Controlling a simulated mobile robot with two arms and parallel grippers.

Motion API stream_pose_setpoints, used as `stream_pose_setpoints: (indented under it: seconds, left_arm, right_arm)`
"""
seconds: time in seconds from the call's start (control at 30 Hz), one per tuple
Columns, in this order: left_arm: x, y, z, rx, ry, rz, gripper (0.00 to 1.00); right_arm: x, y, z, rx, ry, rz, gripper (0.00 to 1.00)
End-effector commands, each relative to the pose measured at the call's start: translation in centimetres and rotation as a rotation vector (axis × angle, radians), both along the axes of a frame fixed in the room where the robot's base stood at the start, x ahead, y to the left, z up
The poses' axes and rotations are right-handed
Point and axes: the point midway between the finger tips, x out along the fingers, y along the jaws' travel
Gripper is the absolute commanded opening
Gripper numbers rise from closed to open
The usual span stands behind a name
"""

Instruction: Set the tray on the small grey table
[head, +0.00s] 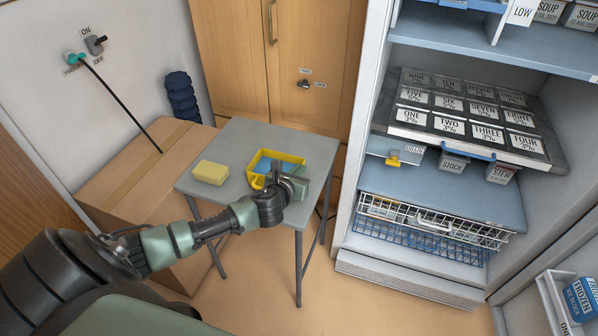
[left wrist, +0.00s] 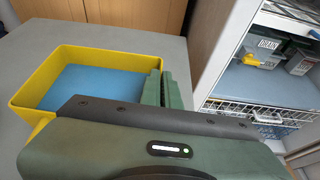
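A yellow open tray (head: 254,179) with a blue bottom is at the small grey table (head: 242,141), on or just above its top; I cannot tell which. My left gripper (head: 299,186) is at the tray's right side. In the left wrist view, the tray (left wrist: 100,53) lies left of the green fingers (left wrist: 165,88). These stand close together at its right wall and seem closed on it, though the contact is partly hidden. My right gripper is out of view.
A yellow block (head: 210,172) lies on the table left of the tray. A cardboard box (head: 125,182) stands left of the table. The open fridge at right holds a dark tray of labelled boxes (head: 468,118) and a wire basket (head: 432,222). The wooden cupboard (head: 235,60) is behind.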

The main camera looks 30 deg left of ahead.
Motion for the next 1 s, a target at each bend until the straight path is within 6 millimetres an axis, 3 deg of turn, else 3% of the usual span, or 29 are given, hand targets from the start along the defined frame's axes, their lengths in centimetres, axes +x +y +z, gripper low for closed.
stream_pose_setpoints:
  seconds: [0.27, 0.37, 0.73, 1.0]
  left_arm:
    - [0.1, 0.0, 0.0, 0.003, -0.003, -0.001, 0.0]
    - [0.0, 0.0, -0.1, 0.0, 0.0, 0.0, 0.24]
    - [0.0, 0.0, 0.3, 0.0, -0.001, 0.0, 0.24]
    - [-4.1, -1.0, 1.8, 0.001, 0.002, -0.005, 0.24]
  right_arm:
    - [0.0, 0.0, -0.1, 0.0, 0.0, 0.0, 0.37]
    - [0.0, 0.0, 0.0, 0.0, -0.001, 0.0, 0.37]
    - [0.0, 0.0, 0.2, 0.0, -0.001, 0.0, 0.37]
    - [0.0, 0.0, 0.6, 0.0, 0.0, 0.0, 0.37]
